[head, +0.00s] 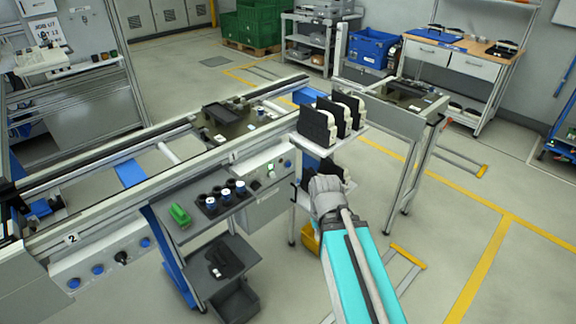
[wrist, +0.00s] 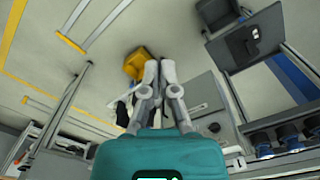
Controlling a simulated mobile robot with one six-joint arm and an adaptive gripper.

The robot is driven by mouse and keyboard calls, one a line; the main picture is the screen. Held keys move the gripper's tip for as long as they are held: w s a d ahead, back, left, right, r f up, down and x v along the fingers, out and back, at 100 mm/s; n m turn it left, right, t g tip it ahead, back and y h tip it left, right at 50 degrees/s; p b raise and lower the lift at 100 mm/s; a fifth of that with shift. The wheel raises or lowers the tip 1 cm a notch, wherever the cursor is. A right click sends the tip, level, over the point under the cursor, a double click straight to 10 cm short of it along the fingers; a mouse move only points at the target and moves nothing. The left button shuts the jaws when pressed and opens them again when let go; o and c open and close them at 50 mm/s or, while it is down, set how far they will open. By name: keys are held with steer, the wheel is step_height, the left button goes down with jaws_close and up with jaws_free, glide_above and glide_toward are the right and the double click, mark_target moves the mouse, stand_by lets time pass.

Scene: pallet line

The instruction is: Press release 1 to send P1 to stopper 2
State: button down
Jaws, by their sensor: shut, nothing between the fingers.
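A dark pallet (head: 228,118) with a black part on it sits on the conveyor (head: 150,140) in the head view; no P1 label is readable. A control panel (head: 268,172) on the near side of the line carries a lit green element and a blue button (head: 287,163); I cannot read which is release 1. In the wrist view a label "1" (wrist: 240,163) shows at the lower right. My gripper (wrist: 160,68) is shut and empty. In the head view my wrist hides its fingertips, in front of the parts rack, right of the panel.
A rack (head: 345,127) with black and white parts stands close to my gripper. Another panel, labelled "2" (head: 72,239), is at lower left.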

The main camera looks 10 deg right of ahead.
steer(key=shift+w+d+f, duration=0.1)
steer(key=m+t+y+b, duration=0.2)
steer(key=m+t+b, duration=0.2)
steer(key=t+b, duration=1.7)
glide_toward(289, 165)
steer(key=s+r+g+b, duration=0.4)
steer(key=s+g+b, duration=0.2)
steer(key=s, duration=0.1)
steer(key=w+d+f+m+t+h+b, duration=0.2)
steer(key=w+d+m+t+h+b, duration=0.2)
steer(key=b, duration=0.4)
steer(key=shift+w+d+m+h+b, duration=0.4)
steer(key=shift+w+d+m+h, duration=0.3)
steer(key=shift+w+d, duration=0.5)
steer(key=shift+w+a, duration=0.1)
steer(key=shift+a, duration=0.1)
steer(key=w+a, duration=0.5)
steer(key=w, duration=0.2)
